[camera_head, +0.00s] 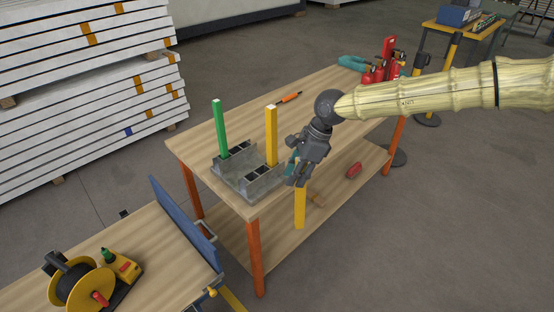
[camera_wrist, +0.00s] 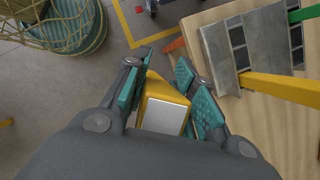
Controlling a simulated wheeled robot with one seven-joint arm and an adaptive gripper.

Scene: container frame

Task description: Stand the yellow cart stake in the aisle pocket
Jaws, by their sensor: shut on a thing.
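My gripper (camera_head: 297,180) is shut on a yellow stake (camera_head: 300,208), which hangs upright below the fingers beside the workbench's near right edge. In the wrist view the held stake (camera_wrist: 165,117) shows nearly end-on between the teal finger pads (camera_wrist: 160,100). A grey metal frame with dark square pockets (camera_head: 232,171) sits on the bench, left of my gripper. A green stake (camera_head: 220,128) stands in its far left part. Another yellow stake (camera_head: 271,135) stands in its right part. The held stake is apart from the frame. I cannot tell which pocket is the aisle one.
The wooden workbench (camera_head: 215,138) has a lower shelf holding a red item (camera_head: 353,170). An orange-handled tool (camera_head: 288,98) lies on top. Red items (camera_head: 380,70) stand at the far end. A second bench (camera_head: 150,240) with a cable reel (camera_head: 80,284) is at lower left.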

